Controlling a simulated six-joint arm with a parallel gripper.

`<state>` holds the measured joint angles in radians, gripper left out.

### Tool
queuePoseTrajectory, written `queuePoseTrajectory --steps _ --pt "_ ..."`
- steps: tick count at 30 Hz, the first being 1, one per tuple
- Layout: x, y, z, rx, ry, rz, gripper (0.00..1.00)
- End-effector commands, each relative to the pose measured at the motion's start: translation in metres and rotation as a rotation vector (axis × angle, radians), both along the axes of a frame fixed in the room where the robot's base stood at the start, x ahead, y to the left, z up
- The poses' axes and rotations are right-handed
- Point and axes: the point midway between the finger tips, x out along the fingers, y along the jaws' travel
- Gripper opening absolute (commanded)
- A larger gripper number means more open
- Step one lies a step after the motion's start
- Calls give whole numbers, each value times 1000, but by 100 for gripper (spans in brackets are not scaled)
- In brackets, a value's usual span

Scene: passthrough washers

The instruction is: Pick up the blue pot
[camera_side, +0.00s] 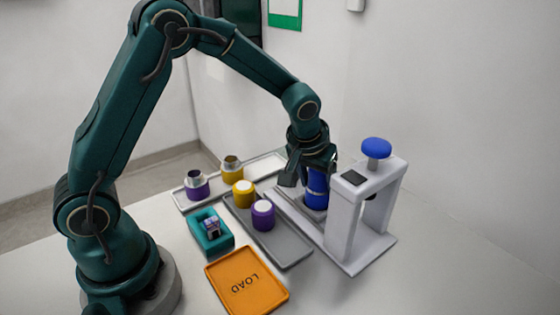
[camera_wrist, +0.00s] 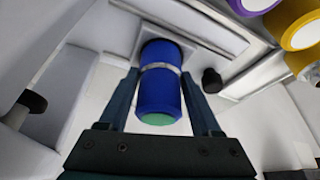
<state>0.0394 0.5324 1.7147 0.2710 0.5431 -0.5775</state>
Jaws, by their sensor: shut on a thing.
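The blue pot (camera_side: 316,187) is a blue cylinder that stands at the left side of the white press-like stand. In the wrist view the blue pot (camera_wrist: 159,92) shows a light metal band and a green end face. My gripper (camera_side: 305,178) has come down over it from above, with a finger on each side. In the wrist view my gripper (camera_wrist: 160,95) is shut on the pot. The pot's far end is at a grey square seat, and I cannot tell whether it touches it.
The white stand (camera_side: 344,215) with a blue knob (camera_side: 376,147) is close on the right. A grey tray (camera_side: 287,250) holds yellow and purple pots. Another tray (camera_side: 267,164) behind holds two more. A teal box (camera_side: 222,243) and an orange LOAD tray (camera_side: 246,296) lie in front.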

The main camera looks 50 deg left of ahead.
Motion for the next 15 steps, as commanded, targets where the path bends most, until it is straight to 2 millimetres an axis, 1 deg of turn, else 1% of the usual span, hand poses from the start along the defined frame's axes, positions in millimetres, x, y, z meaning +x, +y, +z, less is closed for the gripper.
queuePoseTrajectory --steps 11,15 --pt "1 0 38 -1 -7 1 0" --pt "-7 16 46 -1 -5 6 0"
